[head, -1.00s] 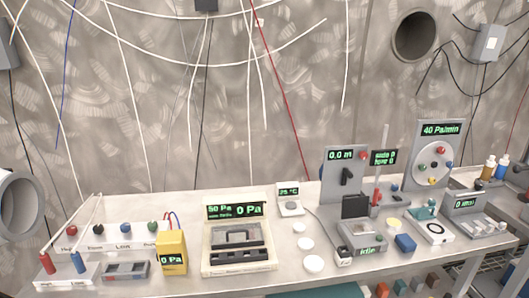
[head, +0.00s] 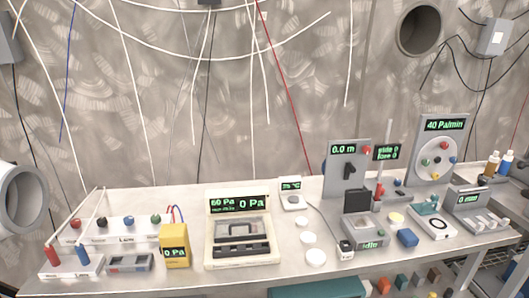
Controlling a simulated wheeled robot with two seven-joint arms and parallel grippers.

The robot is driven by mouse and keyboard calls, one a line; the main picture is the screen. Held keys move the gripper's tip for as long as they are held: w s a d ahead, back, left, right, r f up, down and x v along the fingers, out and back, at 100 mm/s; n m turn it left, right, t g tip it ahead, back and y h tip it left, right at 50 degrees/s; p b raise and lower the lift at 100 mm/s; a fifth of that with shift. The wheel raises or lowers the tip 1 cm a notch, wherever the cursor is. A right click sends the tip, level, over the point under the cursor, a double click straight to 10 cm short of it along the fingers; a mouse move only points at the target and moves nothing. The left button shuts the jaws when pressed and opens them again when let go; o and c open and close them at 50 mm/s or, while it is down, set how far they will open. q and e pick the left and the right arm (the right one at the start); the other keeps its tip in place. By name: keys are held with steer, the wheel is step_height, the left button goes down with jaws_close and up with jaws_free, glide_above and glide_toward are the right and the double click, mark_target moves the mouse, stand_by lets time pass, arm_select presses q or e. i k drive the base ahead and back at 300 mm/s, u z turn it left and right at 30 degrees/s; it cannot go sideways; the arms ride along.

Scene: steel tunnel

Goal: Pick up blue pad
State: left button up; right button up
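A smaller dark blue piece (head: 398,183) sits farther back. Neither of my grippers is in the head view.
Round white discs (head: 315,257) lie left of the block, and a pale yellow disc (head: 396,218) lies just behind it. A tall grey panel (head: 346,165) stands behind. Several coloured blocks (head: 384,285) sit below the bench's front edge. White cables hang along the wall.

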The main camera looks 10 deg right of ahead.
mark_target(406, 236)
steer(key=z, duration=1.3)
